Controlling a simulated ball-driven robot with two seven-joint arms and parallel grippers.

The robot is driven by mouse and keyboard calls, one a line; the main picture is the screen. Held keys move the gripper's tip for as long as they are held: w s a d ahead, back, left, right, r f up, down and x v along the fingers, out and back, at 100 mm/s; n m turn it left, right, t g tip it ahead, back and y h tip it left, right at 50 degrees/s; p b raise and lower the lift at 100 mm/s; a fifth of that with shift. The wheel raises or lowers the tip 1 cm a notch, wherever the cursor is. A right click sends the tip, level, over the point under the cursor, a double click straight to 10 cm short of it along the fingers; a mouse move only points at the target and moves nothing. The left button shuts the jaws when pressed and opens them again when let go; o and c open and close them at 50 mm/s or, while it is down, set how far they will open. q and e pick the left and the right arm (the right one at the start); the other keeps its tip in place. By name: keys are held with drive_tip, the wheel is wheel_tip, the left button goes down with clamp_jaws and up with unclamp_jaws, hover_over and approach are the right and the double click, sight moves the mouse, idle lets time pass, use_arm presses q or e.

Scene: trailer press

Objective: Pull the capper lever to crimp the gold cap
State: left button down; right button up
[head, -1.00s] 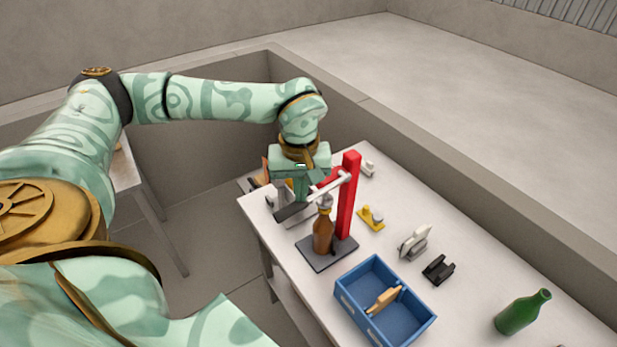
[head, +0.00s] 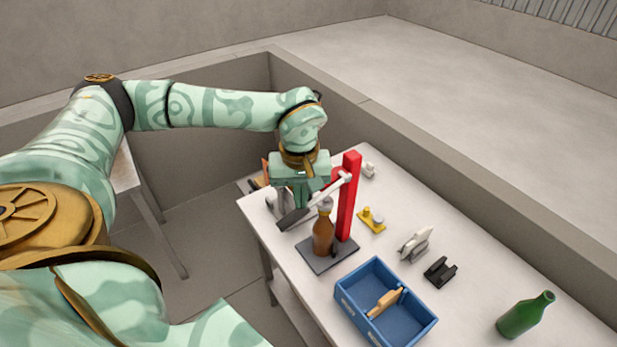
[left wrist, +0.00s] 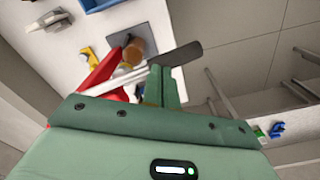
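The capper has a red post (head: 349,195) on a dark base plate (head: 319,258). A brown bottle (head: 323,233) stands upright on that plate, under the grey crimping head (head: 325,203). I cannot make out the gold cap. The pale lever (head: 330,192) slopes down to the left and ends in a dark handle (head: 293,219). My left gripper (head: 302,205) is at the lever's handle end. In the left wrist view its fingers (left wrist: 161,70) are together and their tips meet the dark handle (left wrist: 176,58); the handle does not appear gripped between them. My right gripper is not in view.
A blue crate (head: 345,300) holding a tan item (head: 385,301) stands in front of the capper. A yellow piece (head: 371,219), a white device (head: 415,243), a black holder (head: 439,271) and a green bottle (head: 525,315) stand to the right on the pale table (head: 470,290).

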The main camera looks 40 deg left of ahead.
use_arm(q)
drive_tip(key=shift+f+b, duration=0.65)
drive_tip(key=shift+f, duration=0.75)
drive_tip(key=shift+s+r, duration=0.1)
drive_tip(key=shift+r, duration=0.05)
wheel_tip(320, 180, up, 8)
drive_tip(key=p, duration=0.8)
drive_tip(key=shift+r+p, duration=0.25)
drive_tip(key=shift+p, duration=0.15)
wheel_tip(320, 180, up, 8)
drive_tip(key=p, duration=0.8)
drive_tip(key=shift+r, duration=0.2)
drive_tip(key=shift+d, duration=0.1)
